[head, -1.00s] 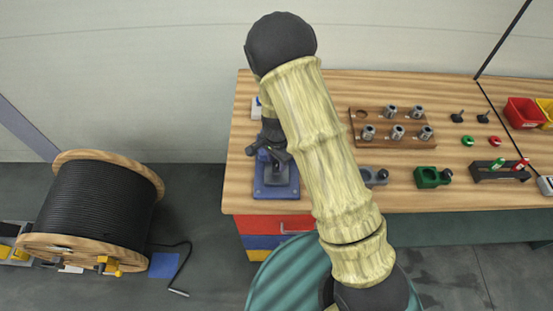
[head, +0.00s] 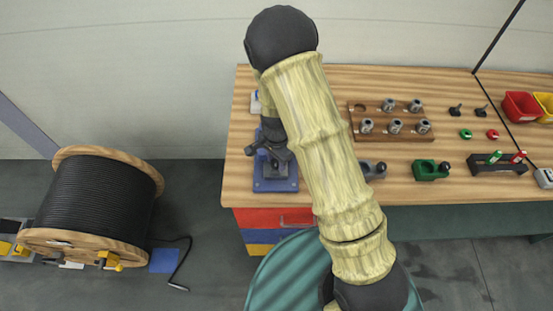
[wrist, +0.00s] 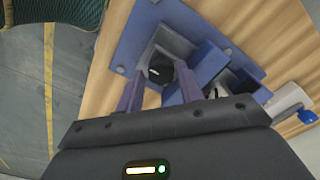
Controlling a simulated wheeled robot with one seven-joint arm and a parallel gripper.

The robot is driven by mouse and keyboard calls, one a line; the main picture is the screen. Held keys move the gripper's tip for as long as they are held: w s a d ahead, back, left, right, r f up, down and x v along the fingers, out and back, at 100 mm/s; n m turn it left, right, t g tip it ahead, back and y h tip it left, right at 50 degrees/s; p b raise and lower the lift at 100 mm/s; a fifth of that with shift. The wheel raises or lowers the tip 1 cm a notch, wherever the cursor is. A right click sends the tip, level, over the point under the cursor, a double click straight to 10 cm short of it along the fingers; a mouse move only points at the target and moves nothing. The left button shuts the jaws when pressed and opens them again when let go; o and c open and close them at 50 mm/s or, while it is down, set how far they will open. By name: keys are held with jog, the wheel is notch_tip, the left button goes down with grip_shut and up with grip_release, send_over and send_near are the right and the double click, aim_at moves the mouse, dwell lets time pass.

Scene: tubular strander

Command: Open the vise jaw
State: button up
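The blue vise (head: 275,183) stands on the left end of the wooden bench, partly hidden by my gripper and arm in the head view. In the wrist view its blue base plate (wrist: 140,38), a grey block and a blue jaw block (wrist: 207,62) show close up. A dark round part (wrist: 160,67) of the vise shows between my fingers. My gripper (wrist: 159,80) is over the vise with its two fingers apart; it also shows in the head view (head: 270,150). I cannot tell whether the fingers touch the vise.
A wooden rack (head: 358,134) with several metal collets lies right of my arm. Grey (head: 374,170) and green (head: 426,171) fixtures stand near the bench's front edge. A small white item (head: 255,103) sits behind the vise. A cable reel (head: 92,205) stands on the floor at left.

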aim_at(276, 163)
jog(key=shift+a, duration=0.2)
jog(key=shift+w+r, duration=0.1)
jog(key=shift+r, duration=0.45)
notch_tip(276, 163, up, 16)
jog(key=b, duration=0.1)
jog(key=shift+s+r+b, duration=0.15)
jog(key=shift+s+b, duration=0.05)
jog(key=shift+b, duration=0.1)
jog(key=shift+w+d, duration=0.1)
